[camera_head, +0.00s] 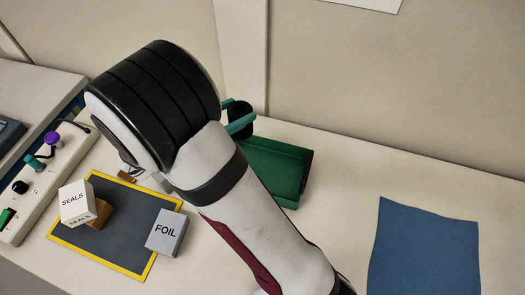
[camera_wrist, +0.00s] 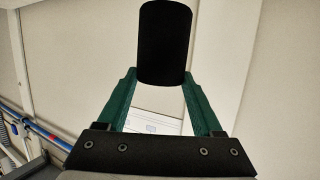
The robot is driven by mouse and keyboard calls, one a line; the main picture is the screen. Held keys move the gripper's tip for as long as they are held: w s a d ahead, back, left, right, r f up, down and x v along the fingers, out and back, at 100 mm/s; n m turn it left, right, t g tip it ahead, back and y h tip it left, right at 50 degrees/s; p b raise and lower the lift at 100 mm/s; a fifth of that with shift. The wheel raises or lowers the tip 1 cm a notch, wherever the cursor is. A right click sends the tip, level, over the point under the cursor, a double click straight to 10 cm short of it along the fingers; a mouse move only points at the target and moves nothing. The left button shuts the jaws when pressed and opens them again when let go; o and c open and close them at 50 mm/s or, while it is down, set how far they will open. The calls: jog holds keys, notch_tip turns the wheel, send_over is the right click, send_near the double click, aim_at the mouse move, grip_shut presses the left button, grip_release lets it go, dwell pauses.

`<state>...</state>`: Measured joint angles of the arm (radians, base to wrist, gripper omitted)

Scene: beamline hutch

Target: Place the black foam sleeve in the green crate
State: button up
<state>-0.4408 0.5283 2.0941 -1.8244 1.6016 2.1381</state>
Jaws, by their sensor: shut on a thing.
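The black foam sleeve (camera_wrist: 165,42) is a plain black cylinder between the green fingertips of my gripper (camera_wrist: 163,82) in the wrist view. My gripper is shut on it. In the head view the sleeve (camera_head: 241,112) shows beside the teal fingers, partly behind my arm, near the far left end of the green crate (camera_head: 293,152). The crate stands on the bench, its left part hidden by my arm. I cannot tell how high the sleeve is over the bench or whether it overlaps the crate.
A power strip (camera_head: 40,185) with plugs is further left. A blue cloth (camera_head: 424,250) lies at right.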

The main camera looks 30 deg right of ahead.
jog(key=s+d+m+g+h, duration=0.1)
jog(key=s+d+m+g, duration=0.15)
jog(key=s, duration=0.25)
jog(key=shift+g, duration=0.25)
jog(key=f, duration=1.4)
jog(key=shift+d+f, duration=0.25)
jog(key=shift+f, duration=0.15)
jog(key=shift+f, duration=0.1)
jog(key=o, duration=1.3)
